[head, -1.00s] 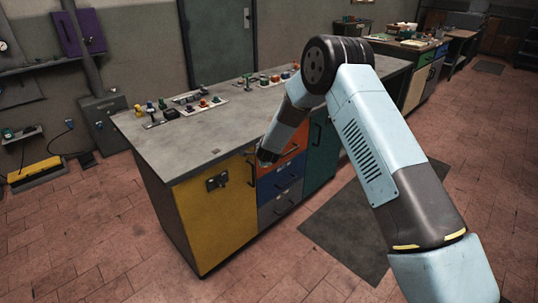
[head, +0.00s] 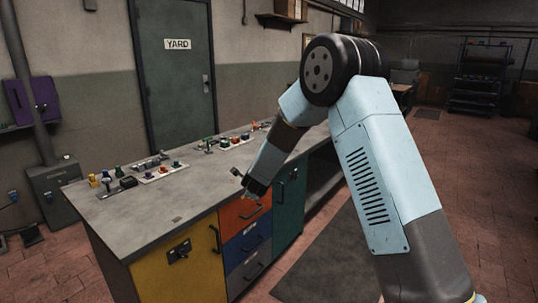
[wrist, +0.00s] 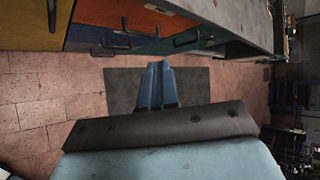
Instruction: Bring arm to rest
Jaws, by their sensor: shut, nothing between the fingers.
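My arm reaches over from the right in the head view, and my gripper (head: 247,187) hangs at the front edge of the workbench (head: 150,215), near the orange drawer (head: 243,212). The fingers look small and partly dark there; nothing is seen held. In the wrist view my gripper (wrist: 158,105) shows as two blue fingers lying together over the dark floor mat (wrist: 195,88). The orange drawer and the blue drawer (head: 247,243) below it look shut.
A yellow cabinet door (head: 180,265) and a green one (head: 289,205) flank the drawers, with protruding handles. Knobs and buttons stand in panels (head: 160,170) on the benchtop. A door marked YARD (head: 175,80) is behind. Open floor lies at the right (head: 465,190).

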